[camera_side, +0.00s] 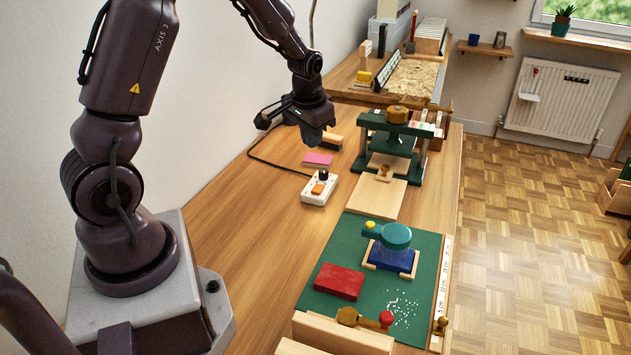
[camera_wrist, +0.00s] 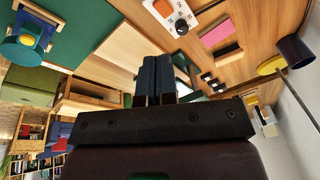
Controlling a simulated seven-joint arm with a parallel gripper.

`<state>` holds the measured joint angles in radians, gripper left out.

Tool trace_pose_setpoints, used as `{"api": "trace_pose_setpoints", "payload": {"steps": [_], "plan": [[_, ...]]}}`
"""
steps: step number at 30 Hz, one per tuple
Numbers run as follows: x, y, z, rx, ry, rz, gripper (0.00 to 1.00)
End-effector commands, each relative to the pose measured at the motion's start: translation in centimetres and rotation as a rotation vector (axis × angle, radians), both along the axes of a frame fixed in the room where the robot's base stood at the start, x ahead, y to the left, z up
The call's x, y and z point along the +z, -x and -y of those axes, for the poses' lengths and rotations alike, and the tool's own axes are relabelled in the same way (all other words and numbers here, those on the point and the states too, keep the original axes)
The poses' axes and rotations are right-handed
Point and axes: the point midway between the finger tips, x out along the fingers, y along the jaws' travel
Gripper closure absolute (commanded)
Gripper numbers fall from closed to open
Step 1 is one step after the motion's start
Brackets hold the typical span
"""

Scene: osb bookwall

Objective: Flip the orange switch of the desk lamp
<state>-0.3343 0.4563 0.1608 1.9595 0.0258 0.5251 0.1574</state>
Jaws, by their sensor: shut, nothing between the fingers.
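A white switch box (camera_side: 311,195) lies on the wooden desk, with an orange switch (camera_side: 318,188) and a black knob (camera_side: 323,175) on top. In the wrist view the orange switch (camera_wrist: 162,8) and the black knob (camera_wrist: 181,26) show at the top edge, and the box is partly cut off. My gripper (camera_side: 313,140) is shut and empty, apart from the box, above the desk and farther back in the side view. Its closed dark fingers (camera_wrist: 154,80) show in the wrist view. I cannot make out the lamp itself for certain.
A pink block (camera_side: 317,159) lies just behind the box. A green press (camera_side: 391,148) stands to the right. A green mat (camera_side: 334,245) in front carries a red block (camera_side: 339,282) and a teal-handled tool (camera_side: 395,237). Bare desk lies left of the box; a black cable runs behind.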

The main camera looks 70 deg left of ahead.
Motion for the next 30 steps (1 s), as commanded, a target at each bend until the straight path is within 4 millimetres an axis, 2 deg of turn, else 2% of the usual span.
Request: {"api": "trace_pose_setpoints", "payload": {"steps": [3, 9, 23, 26, 30], "plan": [[-0.3, 0.4, -0.3, 0.214, 0.017, 0.061, 1.00], [-0.4, 0.2, -0.6, 0.427, 0.043, 0.135, 1.00], [-0.5, 0.1, -0.6, 0.476, 0.051, 0.147, 1.00], [-1.1, -0.1, -0.7, 0.475, 0.050, 0.146, 1.00], [-3.0, -0.4, -1.2, 0.476, 0.051, 0.143, 1.00]]}}
